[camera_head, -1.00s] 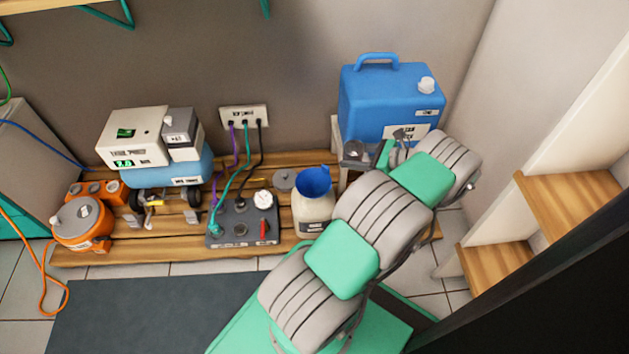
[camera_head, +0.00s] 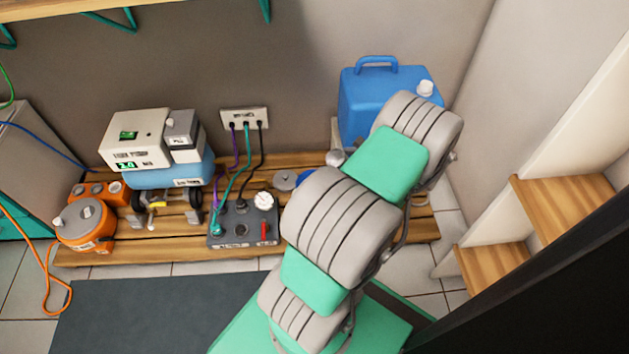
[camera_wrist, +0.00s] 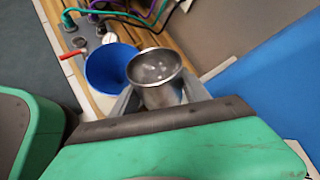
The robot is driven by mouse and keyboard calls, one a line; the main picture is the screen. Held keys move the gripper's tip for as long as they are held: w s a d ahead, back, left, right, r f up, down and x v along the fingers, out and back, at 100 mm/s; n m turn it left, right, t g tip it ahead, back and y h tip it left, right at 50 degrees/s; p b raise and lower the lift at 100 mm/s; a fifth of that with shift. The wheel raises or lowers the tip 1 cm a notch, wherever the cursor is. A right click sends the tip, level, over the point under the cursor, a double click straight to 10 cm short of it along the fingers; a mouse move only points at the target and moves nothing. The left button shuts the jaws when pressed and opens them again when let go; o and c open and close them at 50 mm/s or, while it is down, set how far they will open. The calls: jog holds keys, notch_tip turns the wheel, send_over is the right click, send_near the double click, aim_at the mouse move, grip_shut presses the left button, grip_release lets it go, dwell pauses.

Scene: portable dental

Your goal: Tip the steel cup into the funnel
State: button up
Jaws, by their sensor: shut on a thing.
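The steel cup (camera_wrist: 157,72) is between the fingers of my gripper (camera_wrist: 160,98) in the wrist view, which are shut on it. The cup's open mouth faces the camera, with pale bright spots inside; I cannot tell whether these are contents or reflections. The blue funnel (camera_wrist: 108,68) is just left of the cup in that view, its wide mouth open. The cup's rim overlaps the funnel's edge in the picture; I cannot tell whether they touch. In the head view my arm hides the gripper and most of the funnel; a sliver of blue rim (camera_head: 306,178) shows.
A grey control box (camera_head: 243,222) with a gauge, red lever and cables stands left of the funnel. A large blue jug (camera_head: 362,95) stands behind my arm. A compressor unit (camera_head: 150,150) and orange canister (camera_head: 85,222) are further left on the wooden pallet (camera_head: 140,252).

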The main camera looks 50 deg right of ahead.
aim_at(329, 161)
jog(key=shift+w+a+r+n+g+h, duration=0.3)
jog(key=shift+a+r+g+h, duration=0.1)
jog(key=shift+a+r+h, duration=0.1)
jog(key=shift+w+a+r+n+g+h+p, duration=0.1)
jog(key=shift+r+n+g+h+p, duration=0.2)
jog(key=shift+g+h+p, duration=0.15)
jog(key=shift+r+n+g+h, duration=0.2)
jog(key=shift+n+g+h, duration=0.15)
jog(key=shift+h, duration=0.2)
jog(key=shift+f+n+g+h+b, duration=0.25)
jog(key=shift+f+g+h+b, duration=0.15)
jog(key=shift+g+h+b, duration=0.25)
jog(key=shift+a+r+n+h, duration=0.1)
jog(key=shift+r+n+h, duration=0.25)
jog(key=shift+h, duration=0.1)
jog(key=shift+a, duration=0.1)
jog(key=shift+w+a+r, duration=0.1)
jog(key=shift+w, duration=0.05)
jog(key=shift+w+a+r+g+h, duration=0.1)
jog(key=shift+w+a+g+h, duration=0.25)
jog(key=shift+w+a, duration=0.2)
jog(key=shift+a, duration=0.15)
